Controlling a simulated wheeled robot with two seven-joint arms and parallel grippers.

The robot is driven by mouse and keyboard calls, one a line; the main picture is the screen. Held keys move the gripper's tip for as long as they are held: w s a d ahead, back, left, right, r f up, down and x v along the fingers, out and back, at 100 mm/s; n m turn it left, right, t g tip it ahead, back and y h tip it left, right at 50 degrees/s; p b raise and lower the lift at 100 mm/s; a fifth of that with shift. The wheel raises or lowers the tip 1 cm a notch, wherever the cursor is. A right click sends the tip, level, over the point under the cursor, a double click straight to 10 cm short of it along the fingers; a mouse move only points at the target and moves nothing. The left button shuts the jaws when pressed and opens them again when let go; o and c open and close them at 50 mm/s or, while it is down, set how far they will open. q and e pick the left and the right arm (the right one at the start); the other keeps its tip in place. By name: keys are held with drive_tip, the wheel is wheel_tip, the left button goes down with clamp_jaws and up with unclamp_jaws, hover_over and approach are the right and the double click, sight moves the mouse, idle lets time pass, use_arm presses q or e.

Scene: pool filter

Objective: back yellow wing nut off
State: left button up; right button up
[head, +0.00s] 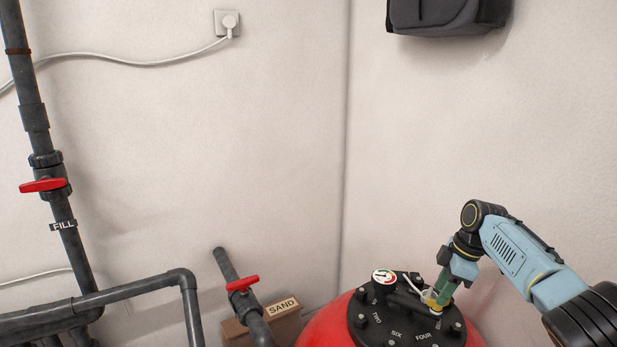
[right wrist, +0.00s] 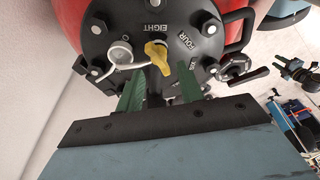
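The yellow wing nut (right wrist: 157,57) sits on the dark round lid (right wrist: 105,22) of the red filter tank, close to the word EIGHT. In the head view the wing nut (head: 431,299) is partly covered by my right gripper (head: 439,292). My right gripper, with green fingers, points down at the lid. In the right wrist view its two fingers (right wrist: 158,82) stand apart, one on each side of the nut's lower part, with a gap to each. I cannot tell the exact depth between fingertips and nut. My left gripper is not in view.
A pressure gauge (head: 384,276) with a pale tube and several lid bolts are close to the gripper. A dark valve handle (right wrist: 245,75) sticks out beside the lid. Grey pipes with red handles (head: 43,185) and a SAND box (head: 283,325) are to the left.

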drive_tip(key=shift+f, duration=0.2)
drive_tip(key=shift+d+b+x, duration=0.25)
drive_tip(key=shift+b+x, duration=0.8)
drive_tip(key=shift+x, duration=0.05)
drive_tip(key=shift+s, duration=0.1)
clamp_jaws()
drive_tip(key=n+b, duration=0.2)
drive_tip(key=b, duration=0.4)
drive_tip(key=shift+f+n+g+b, duration=0.2)
drive_tip(key=shift+n+g+b, duration=0.1)
drive_tip(key=shift+n+b, duration=0.1)
drive_tip(key=shift+r, duration=0.1)
unclamp_jaws()
